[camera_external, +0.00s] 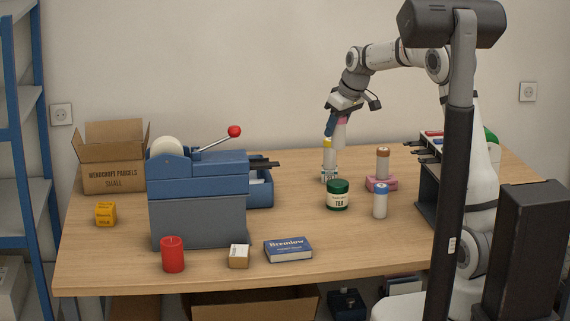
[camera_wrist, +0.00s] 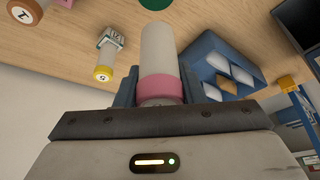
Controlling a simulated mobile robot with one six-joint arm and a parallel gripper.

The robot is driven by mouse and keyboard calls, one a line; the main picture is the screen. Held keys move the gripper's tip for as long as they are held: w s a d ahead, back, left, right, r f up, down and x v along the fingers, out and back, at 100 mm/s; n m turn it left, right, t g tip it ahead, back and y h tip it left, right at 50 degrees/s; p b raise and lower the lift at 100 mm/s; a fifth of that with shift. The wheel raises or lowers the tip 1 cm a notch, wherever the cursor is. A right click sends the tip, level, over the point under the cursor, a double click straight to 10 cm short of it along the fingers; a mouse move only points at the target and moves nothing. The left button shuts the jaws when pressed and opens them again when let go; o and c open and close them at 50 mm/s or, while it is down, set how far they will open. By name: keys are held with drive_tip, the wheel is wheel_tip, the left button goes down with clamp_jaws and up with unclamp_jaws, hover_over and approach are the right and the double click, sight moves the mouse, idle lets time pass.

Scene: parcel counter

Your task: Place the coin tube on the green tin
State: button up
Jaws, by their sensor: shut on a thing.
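My gripper (camera_external: 333,126) is shut on a white coin tube with a pink end (camera_external: 341,134), held in the air above the back of the counter. In the wrist view the tube (camera_wrist: 158,50) sits between the blue fingers (camera_wrist: 162,92), its pink end at the jaws and its white body pointing away. The green tin (camera_external: 337,195), marked TEA with a dark green lid, stands on the counter, below and in front of my gripper. Part of its green top shows at the upper edge of the wrist view (camera_wrist: 155,4). The tube is apart from the tin.
A yellow-capped tube (camera_external: 328,158) stands just behind the tin, on a small block. A brown-capped tube (camera_external: 383,163) stands on a pink block (camera_external: 381,185). A blue-capped tube (camera_external: 380,203) stands right of the tin. The blue machine (camera_external: 198,200) is left; bare counter (camera_external: 300,215) lies between.

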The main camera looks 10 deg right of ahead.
wheel_tip(320, 180, down, 10)
drive_tip(key=shift+s+r+p, duration=0.1)
drive_tip(key=shift+r+p, duration=0.1)
drive_tip(key=shift+p, duration=0.25)
drive_tip(key=shift+f, duration=0.1)
drive_tip(key=shift+f, duration=0.15)
drive_tip(key=o, duration=1.1)
drive_tip(key=shift+o, duration=0.2)
